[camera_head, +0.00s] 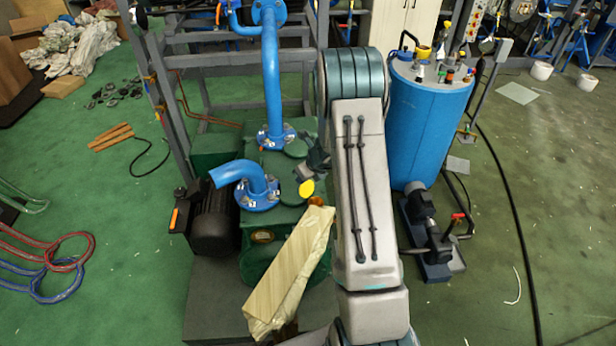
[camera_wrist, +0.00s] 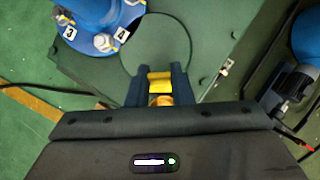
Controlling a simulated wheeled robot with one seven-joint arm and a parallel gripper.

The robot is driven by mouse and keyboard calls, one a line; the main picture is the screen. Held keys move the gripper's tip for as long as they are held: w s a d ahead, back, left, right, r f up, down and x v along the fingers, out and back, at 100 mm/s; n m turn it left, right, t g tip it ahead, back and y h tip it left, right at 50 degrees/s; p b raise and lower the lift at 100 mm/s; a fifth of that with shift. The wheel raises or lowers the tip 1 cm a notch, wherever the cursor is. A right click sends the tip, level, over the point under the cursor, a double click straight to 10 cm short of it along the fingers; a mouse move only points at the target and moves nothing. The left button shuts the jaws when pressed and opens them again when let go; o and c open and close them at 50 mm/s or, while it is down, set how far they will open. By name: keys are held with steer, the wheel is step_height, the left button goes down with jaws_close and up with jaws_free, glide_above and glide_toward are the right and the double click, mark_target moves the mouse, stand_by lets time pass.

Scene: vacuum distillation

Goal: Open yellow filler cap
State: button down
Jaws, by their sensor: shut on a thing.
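The yellow filler cap shows as a bright yellow disc (camera_head: 306,188) above the green pump housing (camera_head: 262,262) in the head view. In the wrist view, a yellow piece of it (camera_wrist: 160,82) is between the two dark fingers of my gripper (camera_wrist: 158,87). My gripper is shut on it. A rounder, orange-yellow part (camera_wrist: 160,100) shows just behind it, between the fingers. In the head view, my gripper (camera_head: 307,176) is partly hidden by my arm. A small orange-brown part (camera_head: 316,201) lies beside the disc. I cannot tell whether the cap is clear of its opening.
A blue bent pipe (camera_head: 240,176) and a tall blue pipe (camera_head: 271,75) rise from flanges close to the left. A blue tank (camera_head: 428,125) and small motor pump (camera_head: 428,230) stand right. Green floor at left is mostly open.

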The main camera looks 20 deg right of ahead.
steer(key=shift+w+a+f, duration=0.15)
steer(key=shift+w+a, duration=0.15)
stand_by(0.4)
steer(key=c, duration=1.3)
jaws_free()
steer(key=shift+w, duration=0.1)
steer(key=shift+d, duration=0.2)
steer(key=v, duration=1.4)
steer(key=shift+f, duration=0.1)
